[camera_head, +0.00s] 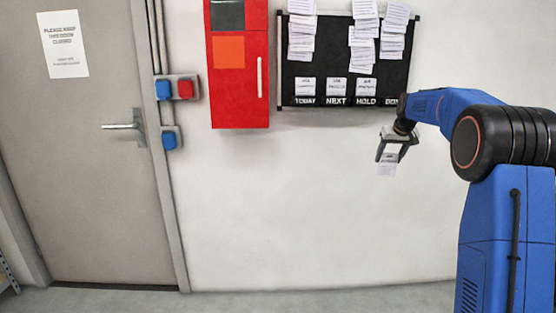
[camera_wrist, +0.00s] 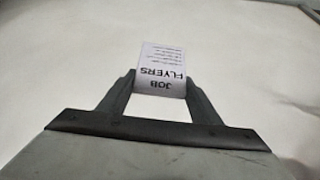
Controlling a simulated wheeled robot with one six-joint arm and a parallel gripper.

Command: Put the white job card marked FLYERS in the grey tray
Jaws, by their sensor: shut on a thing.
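The white job card (camera_wrist: 163,62) is between my gripper's fingertips in the wrist view, with JOB FLYERS printed on it upside down. It also shows in the head view (camera_head: 387,170), hanging below my gripper (camera_head: 388,157) in front of the white wall. My gripper (camera_wrist: 160,82) is shut on the card near its edge and holds it clear of other things. The grey tray is not visible in either view.
A black board (camera_head: 345,88) with pockets labelled TODAY, NEXT, HOLD and a partly hidden one hangs on the wall, with cards and paper stacks. A red cabinet (camera_head: 238,85), switch boxes (camera_head: 178,88) and a closed door (camera_head: 90,200) are to the left. The wall below the board is clear.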

